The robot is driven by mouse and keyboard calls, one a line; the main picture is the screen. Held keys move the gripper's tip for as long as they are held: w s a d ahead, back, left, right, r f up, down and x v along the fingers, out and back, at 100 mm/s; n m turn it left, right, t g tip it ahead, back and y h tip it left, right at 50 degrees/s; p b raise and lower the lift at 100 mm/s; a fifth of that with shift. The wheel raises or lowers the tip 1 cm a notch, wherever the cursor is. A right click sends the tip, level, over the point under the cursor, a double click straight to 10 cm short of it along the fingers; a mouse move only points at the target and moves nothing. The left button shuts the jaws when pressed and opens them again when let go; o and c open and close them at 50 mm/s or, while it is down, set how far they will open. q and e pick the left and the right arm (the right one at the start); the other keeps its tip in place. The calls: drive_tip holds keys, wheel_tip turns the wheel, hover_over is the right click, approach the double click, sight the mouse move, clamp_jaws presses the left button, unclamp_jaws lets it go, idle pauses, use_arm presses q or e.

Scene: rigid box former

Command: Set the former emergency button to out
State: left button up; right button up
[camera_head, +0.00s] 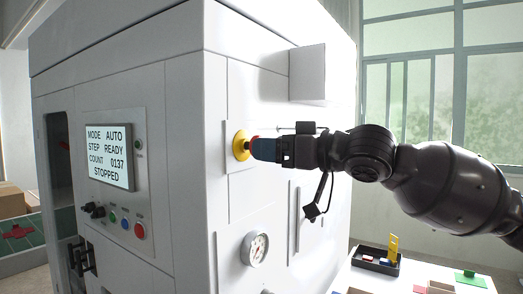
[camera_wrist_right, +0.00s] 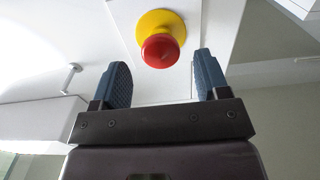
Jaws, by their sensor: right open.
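The emergency button is a red mushroom head (camera_wrist_right: 160,50) on a round yellow base, fixed to the white side panel of the former. In the head view its yellow base (camera_head: 240,146) shows, with the red head mostly hidden by my right gripper (camera_head: 259,149). In the right wrist view my right gripper (camera_wrist_right: 161,80) is open, its two blue fingertips apart, with the red head just beyond and between them. I see no contact. The former's screen (camera_head: 109,157) reads MODE AUTO, STEP READY, COUNT 0137, STOPPED. My left gripper is not in view.
A pressure gauge (camera_head: 255,249) sits below the button on the same panel. A white box (camera_head: 307,73) juts out above my right wrist. A black tray (camera_head: 376,260) with small parts stands on a table at the lower right.

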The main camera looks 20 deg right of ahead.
drive_tip(key=b+v, duration=0.1)
drive_tip(key=v, duration=0.6)
idle(0.6)
wheel_tip(320, 180, down, 34)
drive_tip(key=s+m+g+h, duration=0.1)
drive_tip(key=m+g+h, duration=0.2)
drive_tip(key=h, duration=0.3)
drive_tip(key=s+d+f+m+g+h, duration=0.2)
drive_tip(key=s+f+g+h, duration=0.15)
drive_tip(key=s+f, duration=0.8)
drive_tip(key=s+d+f+m+g+h, duration=0.2)
drive_tip(key=s+f+g+h, duration=0.15)
drive_tip(key=s+f, duration=0.85)
drive_tip(key=w+f+t+y, duration=0.1)
drive_tip(key=w+f+t, duration=0.5)
drive_tip(key=f+t, duration=0.1)
drive_tip(key=shift+w+f+t+y, duration=0.3)
drive_tip(key=shift+f+y, duration=0.1)
drive_tip(key=shift+f, duration=0.4)
